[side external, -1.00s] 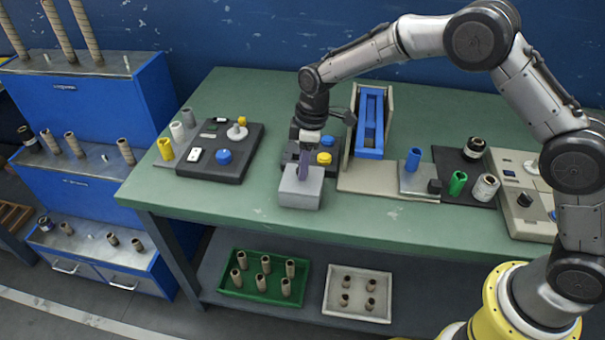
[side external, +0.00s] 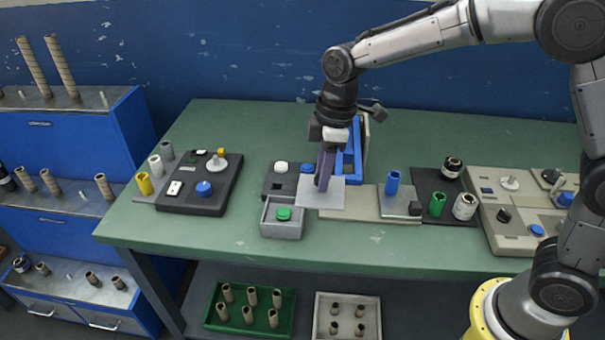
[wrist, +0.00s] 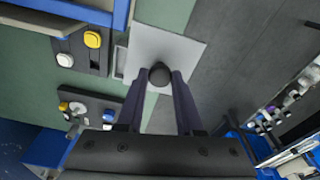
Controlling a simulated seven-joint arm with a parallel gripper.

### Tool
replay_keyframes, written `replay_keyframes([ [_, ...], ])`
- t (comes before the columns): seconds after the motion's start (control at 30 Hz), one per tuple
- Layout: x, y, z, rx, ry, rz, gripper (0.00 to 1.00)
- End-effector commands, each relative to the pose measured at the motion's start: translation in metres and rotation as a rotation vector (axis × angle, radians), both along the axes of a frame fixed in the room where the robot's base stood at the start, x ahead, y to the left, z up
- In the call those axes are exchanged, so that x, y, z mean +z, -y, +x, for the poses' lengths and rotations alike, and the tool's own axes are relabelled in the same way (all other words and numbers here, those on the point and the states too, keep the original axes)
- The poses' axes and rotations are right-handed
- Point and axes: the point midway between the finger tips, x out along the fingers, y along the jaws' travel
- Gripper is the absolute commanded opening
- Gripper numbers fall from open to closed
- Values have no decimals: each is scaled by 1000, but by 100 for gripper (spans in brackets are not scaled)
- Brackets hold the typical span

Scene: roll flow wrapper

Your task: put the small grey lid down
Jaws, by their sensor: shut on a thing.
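The small grey lid (side external: 335,197) is a flat square plate with a dark round knob (wrist: 159,75). My gripper (side external: 323,184) points down and is shut on that knob; in the wrist view its two dark fingers (wrist: 160,84) stand on either side of it. The lid is held to the right of the small grey box (side external: 282,230), overlapping the left end of the beige board (side external: 350,203) in the side view. I cannot tell its exact height. The box is open on top and a green round piece (side external: 284,214) shows inside.
A dark panel with a white button (side external: 281,167) stands behind the box. The blue tilted frame (side external: 350,160) is close behind my gripper. A blue cylinder (side external: 393,183) stands right of the lid. Green tabletop (side external: 180,240) is clear at the front left.

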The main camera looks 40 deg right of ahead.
Motion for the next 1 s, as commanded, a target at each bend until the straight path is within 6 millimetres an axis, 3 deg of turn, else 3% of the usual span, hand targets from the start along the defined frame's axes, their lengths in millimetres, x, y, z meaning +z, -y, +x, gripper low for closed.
replay_keyframes([
  [0.2, 13, 8, -26, 0, 2, 1, 0],
  [0.37, 17, 11, -36, 14, 0, 0, 0],
  [0.53, 4, 16, -57, 106, -2, 0, 0],
  [0.73, -8, 54, -120, 175, 2, 1, 0],
  [1.0, -22, 100, -210, 140, 3, 0, 0],
])
